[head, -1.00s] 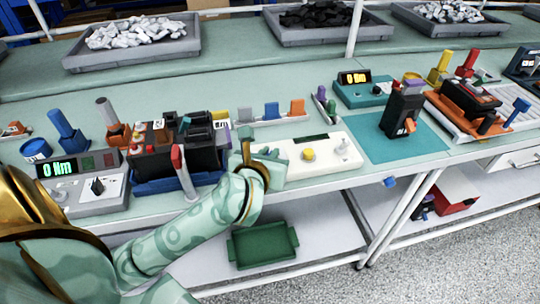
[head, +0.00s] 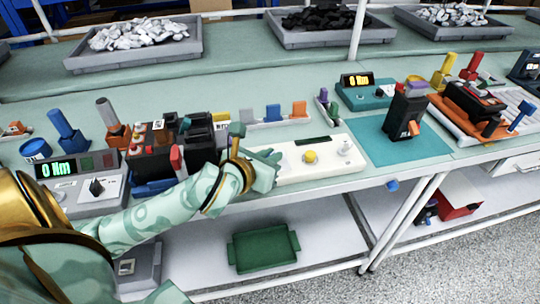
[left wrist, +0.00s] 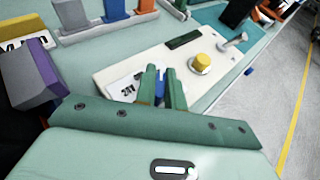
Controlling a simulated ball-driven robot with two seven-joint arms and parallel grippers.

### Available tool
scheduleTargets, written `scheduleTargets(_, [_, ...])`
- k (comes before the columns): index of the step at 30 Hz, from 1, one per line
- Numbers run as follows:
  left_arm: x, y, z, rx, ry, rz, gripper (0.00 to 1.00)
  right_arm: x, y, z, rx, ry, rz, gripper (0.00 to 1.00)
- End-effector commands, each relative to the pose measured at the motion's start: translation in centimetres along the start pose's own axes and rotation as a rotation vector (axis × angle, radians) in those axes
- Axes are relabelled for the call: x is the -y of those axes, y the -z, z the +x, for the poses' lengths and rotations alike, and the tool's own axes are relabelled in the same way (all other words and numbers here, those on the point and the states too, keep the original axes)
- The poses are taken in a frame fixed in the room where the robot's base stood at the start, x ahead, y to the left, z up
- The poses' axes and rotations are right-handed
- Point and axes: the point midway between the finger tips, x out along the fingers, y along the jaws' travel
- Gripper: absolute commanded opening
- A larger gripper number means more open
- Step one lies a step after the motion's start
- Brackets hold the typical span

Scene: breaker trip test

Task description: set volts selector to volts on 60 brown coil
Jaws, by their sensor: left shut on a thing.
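The cream tester box (head: 325,168) lies on the bench, with a dark display (head: 312,140), a yellow knob (head: 310,157) and a small silver lever (head: 346,148). My left gripper (head: 272,158) reaches over its left end. In the left wrist view the green fingers (left wrist: 161,82) are shut on a narrow blue knob (left wrist: 160,84) beside a white printed label (left wrist: 124,89). The fingers hide most of this knob, and I cannot tell which mark it faces. The yellow knob (left wrist: 203,62) stands clear to its right. My right gripper is out of view.
A black breaker (head: 406,114) stands on a teal mat (head: 376,141) to the right. A black battery-like block (head: 165,150) and a grey torque meter (head: 84,188) are on the left. Coloured blocks (head: 273,112) stand behind the box. A green tray (head: 264,249) lies on the lower shelf.

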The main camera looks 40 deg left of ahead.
Motion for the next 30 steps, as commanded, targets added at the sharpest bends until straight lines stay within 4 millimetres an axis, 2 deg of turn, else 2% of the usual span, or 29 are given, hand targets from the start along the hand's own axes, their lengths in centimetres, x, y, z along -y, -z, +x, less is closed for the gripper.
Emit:
scheduleTargets(1, [0.0,0.1,0.0,-0.003,0.001,0.000,0.00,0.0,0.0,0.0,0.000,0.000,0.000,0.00])
scheduleTargets(2, [0.0,0.1,0.0,-0.003,0.001,0.000,0.16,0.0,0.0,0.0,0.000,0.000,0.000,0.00])
scheduleTargets(3, [0.0,0.1,0.0,-0.003,0.001,0.000,0.28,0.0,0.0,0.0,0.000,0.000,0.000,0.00])
scheduleTargets(4, [0.0,0.1,0.0,-0.002,0.000,0.000,0.33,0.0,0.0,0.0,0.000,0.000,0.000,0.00])
scheduleTargets(13, [0.0,0.0,-0.2,-0.001,0.000,0.000,0.33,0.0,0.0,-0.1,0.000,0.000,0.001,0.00])
scheduleTargets(17, [0.0,-0.1,-1.5,-0.001,0.000,0.000,0.33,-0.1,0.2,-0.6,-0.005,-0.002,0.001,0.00])
scheduleTargets(20, [0.0,-0.3,-3.8,-0.002,0.001,0.000,0.33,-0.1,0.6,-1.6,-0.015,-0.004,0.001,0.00])
scheduleTargets(24, [0.0,-0.9,-7.7,0.000,-0.001,-0.002,0.33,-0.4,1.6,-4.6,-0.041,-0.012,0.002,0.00])
scheduleTargets(30, [0.0,-0.8,-12.3,-0.002,-0.001,0.000,0.33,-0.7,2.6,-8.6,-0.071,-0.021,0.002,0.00])
